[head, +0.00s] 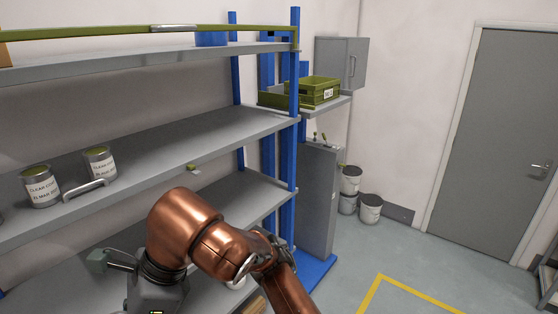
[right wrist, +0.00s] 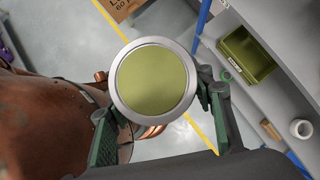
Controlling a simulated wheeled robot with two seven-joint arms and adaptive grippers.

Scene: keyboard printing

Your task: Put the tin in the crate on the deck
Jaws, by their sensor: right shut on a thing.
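In the right wrist view my right gripper (right wrist: 160,108) is shut on a tin (right wrist: 152,80), seen lid-on with a round olive lid and silver rim. The fingers grip it from either side. A green crate (right wrist: 246,53) with a light label lies apart from the tin, at the upper right, on a grey surface. In the head view a green crate (head: 320,90) with a white label stands on a small grey deck beside the shelving. My copper arm hides part of the lower shelves; the held tin cannot be made out clearly there. My left gripper is not identifiable.
Two white tins labelled clear coat (head: 41,187) stand on the middle shelf (head: 140,150), near a grey handle. A blue upright (head: 293,150) stands between the shelving and the deck. Pails (head: 370,208) stand on the floor by the wall.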

